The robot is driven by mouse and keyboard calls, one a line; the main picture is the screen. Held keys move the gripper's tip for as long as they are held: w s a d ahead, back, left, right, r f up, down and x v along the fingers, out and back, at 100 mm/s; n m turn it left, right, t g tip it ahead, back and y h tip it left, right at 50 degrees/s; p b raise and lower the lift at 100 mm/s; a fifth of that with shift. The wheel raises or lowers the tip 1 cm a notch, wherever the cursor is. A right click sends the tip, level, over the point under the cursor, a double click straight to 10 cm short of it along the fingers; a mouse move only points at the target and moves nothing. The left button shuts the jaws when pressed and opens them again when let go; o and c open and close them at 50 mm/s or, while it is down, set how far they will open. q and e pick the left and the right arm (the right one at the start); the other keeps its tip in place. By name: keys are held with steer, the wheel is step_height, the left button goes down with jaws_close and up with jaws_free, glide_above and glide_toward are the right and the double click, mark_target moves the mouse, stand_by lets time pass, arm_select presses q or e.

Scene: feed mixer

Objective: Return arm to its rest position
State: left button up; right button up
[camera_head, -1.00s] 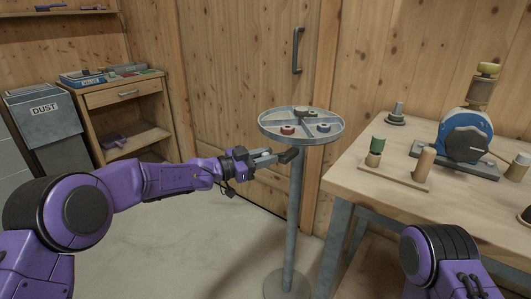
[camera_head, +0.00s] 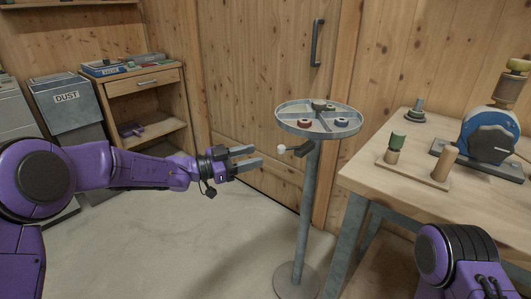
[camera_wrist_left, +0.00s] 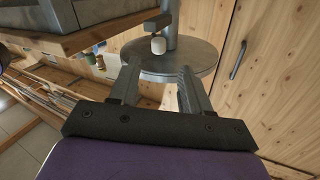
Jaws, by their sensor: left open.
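My left arm (camera_head: 130,168) is purple and reaches in from the left in the head view. Its gripper (camera_head: 251,157) is open and empty, left of the round tray stand and apart from it. In the left wrist view the two fingers (camera_wrist_left: 158,92) are spread, with the stand's white knob (camera_wrist_left: 158,46) seen beyond them. In the head view the white knob (camera_head: 282,149) sits on a dark crank below the tray (camera_head: 287,126). My right arm (camera_head: 450,258) shows only as a purple link at lower right; its gripper is out of view.
The tray holds several small parts in its sections. A wooden table (camera_head: 375,184) at right carries a blue machine (camera_head: 489,137) and pegs. A DUST bin (camera_head: 66,104) and a wooden cabinet (camera_head: 148,110) stand at left. The floor (camera_head: 180,245) between is clear.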

arm_select(q)
steer(key=shift+s+a, duration=0.15)
steer(key=shift+a, duration=0.15)
